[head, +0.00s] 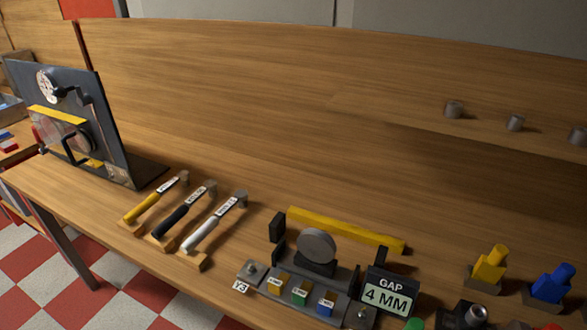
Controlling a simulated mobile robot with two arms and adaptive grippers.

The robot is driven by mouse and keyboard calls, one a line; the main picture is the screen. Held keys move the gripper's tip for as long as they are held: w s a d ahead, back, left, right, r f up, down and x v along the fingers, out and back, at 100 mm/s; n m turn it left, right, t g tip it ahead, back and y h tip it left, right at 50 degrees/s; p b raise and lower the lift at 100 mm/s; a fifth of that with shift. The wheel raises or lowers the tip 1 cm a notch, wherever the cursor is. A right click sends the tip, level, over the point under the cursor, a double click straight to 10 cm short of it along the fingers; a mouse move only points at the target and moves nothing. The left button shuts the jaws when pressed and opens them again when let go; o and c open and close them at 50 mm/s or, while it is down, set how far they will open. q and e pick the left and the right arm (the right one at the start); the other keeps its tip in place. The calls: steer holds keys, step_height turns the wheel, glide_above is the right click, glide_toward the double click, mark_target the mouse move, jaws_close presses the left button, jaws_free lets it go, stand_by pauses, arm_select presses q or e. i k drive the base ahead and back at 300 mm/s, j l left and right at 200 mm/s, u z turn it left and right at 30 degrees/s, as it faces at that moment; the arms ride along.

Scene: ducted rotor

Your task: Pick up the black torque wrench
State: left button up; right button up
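The black torque wrench (184,217) lies on wooden rests on the bench, in the middle of a row of three wrenches. Its dark handle points toward the front edge, and a white label sits near its grey head. A yellow-handled wrench (149,202) lies to its left and a white-handled wrench (213,223) to its right, both close beside it but apart. Neither of my grippers shows in the head view.
A dark upright panel (112,130) stands left of the wrenches. A fixture with a grey disc (317,245), a yellow bar (345,232) and a "GAP 4 MM" sign (388,296) stands to the right. The wooden bench (80,190) is clear in front of the panel.

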mark_target(210, 185)
steer(key=z, duration=2.5)
steer(key=i+l+u, duration=0.15)
steer(key=i, duration=0.3)
steer(key=i+l+u, duration=0.1)
steer(key=i+l, duration=0.3)
steer(key=u, duration=3.5)
steer(key=i+j+z, duration=0.3)
steer(key=i+j, duration=0.3)
steer(key=i+j+z, duration=0.25)
steer(key=i+j, duration=0.25)
steer(key=j, duration=0.2)
